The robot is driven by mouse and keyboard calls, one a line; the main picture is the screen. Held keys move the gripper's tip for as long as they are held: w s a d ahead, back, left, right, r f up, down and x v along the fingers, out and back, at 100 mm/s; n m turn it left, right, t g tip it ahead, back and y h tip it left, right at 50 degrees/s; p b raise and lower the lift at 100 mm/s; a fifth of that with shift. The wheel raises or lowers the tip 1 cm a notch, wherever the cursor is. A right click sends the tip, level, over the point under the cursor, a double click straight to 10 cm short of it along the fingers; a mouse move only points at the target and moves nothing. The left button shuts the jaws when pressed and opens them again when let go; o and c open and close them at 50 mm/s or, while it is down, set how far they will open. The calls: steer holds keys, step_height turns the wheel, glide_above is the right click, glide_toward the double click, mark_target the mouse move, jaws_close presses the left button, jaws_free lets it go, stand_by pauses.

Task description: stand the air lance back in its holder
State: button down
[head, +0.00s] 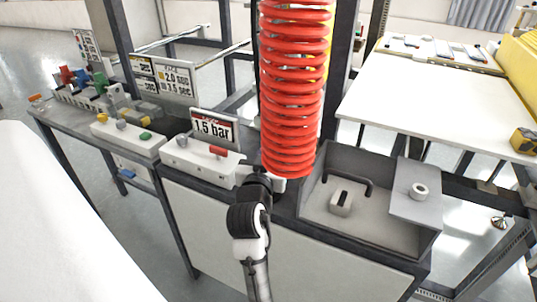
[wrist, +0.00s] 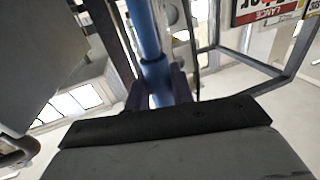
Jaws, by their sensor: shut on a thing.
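The air lance shows in the wrist view as a blue tube (wrist: 146,35) with a thicker collar, running up out of the picture. My gripper (wrist: 160,90) is shut on it, one dark finger on each side. In the head view my arm rises from the bottom centre, and my gripper (head: 264,183) is at the lower end of a red coiled hose (head: 293,90); the lance cannot be made out there. A white ring (head: 418,190) on a grey plate at the right may be the holder; I cannot tell for sure.
A grey open tray (head: 315,205) right of my gripper contains a small slotted block (head: 341,203) and a black bent bar. A white box (head: 200,160) with a "1.5 bar" sign (head: 214,127) stands to the left. A white table (head: 430,95) is behind.

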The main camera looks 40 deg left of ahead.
steer(key=shift+f+b, duration=2.35)
steer(key=shift+f, duration=0.5)
steer(key=c, duration=1.1)
jaws_free()
steer(key=p+v, duration=0.5)
steer(key=v, duration=0.8)
steer(key=shift+s+d+p, duration=0.25)
steer(key=shift+s+p, duration=0.05)
